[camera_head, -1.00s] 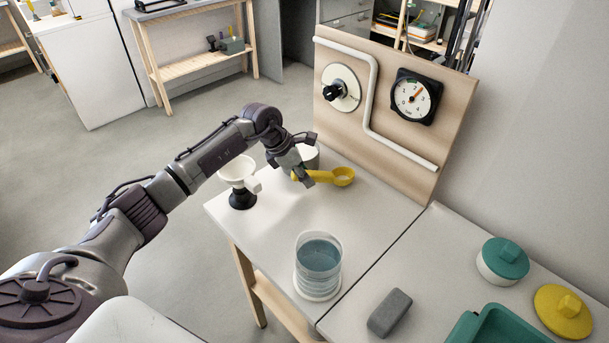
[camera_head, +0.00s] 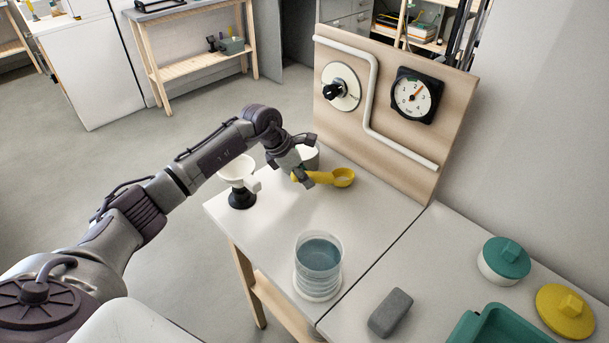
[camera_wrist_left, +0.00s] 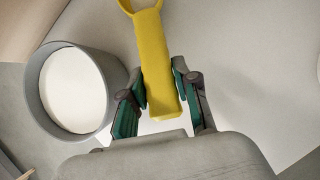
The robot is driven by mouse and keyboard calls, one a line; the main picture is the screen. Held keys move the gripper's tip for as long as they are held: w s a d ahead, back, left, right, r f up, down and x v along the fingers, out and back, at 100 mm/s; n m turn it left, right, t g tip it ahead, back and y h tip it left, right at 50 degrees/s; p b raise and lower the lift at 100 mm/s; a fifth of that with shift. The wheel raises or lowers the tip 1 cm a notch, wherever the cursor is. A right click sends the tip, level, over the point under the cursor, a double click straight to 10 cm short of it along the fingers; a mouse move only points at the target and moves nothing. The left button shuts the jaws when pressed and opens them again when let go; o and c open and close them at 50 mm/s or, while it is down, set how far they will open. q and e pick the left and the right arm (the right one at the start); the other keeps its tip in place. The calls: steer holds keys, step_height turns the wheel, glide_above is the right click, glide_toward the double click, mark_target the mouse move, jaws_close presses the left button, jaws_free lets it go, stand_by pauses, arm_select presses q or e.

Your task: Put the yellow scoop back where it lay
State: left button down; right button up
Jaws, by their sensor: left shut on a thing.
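The yellow scoop (camera_head: 342,178) is at the back of the white table in the head view, its round bowl pointing right. My left gripper (camera_head: 301,177) is shut on the scoop's handle. In the left wrist view the yellow handle (camera_wrist_left: 155,60) lies between the green-padded fingers of the left gripper (camera_wrist_left: 160,95), and the bowl is cut off at the top edge. I cannot tell whether the scoop touches the table. My right gripper is not in view.
A grey cup with white contents (camera_wrist_left: 73,92) stands close beside the left gripper. A white funnel on a dark base (camera_head: 238,176) is left of it. A clear water vessel (camera_head: 318,268) stands in front. The panel with dial and gauge (camera_head: 390,140) rises behind.

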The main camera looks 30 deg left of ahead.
arm_select(q)
steer(key=shift+f, duration=0.35)
stand_by(0.3)
steer(key=c, duration=0.8)
jaws_free()
steer(key=shift+o, duration=0.2)
steer(key=shift+r, duration=0.15)
steer(key=shift+p+v, duration=0.55)
steer(key=shift+v, duration=0.65)
steer(key=p+v, duration=0.2)
steer(key=v, duration=0.3)
steer(key=shift+s+a+r+p, duration=0.1)
steer(key=shift+a+r+p, duration=0.05)
steer(key=shift+p, duration=0.25)
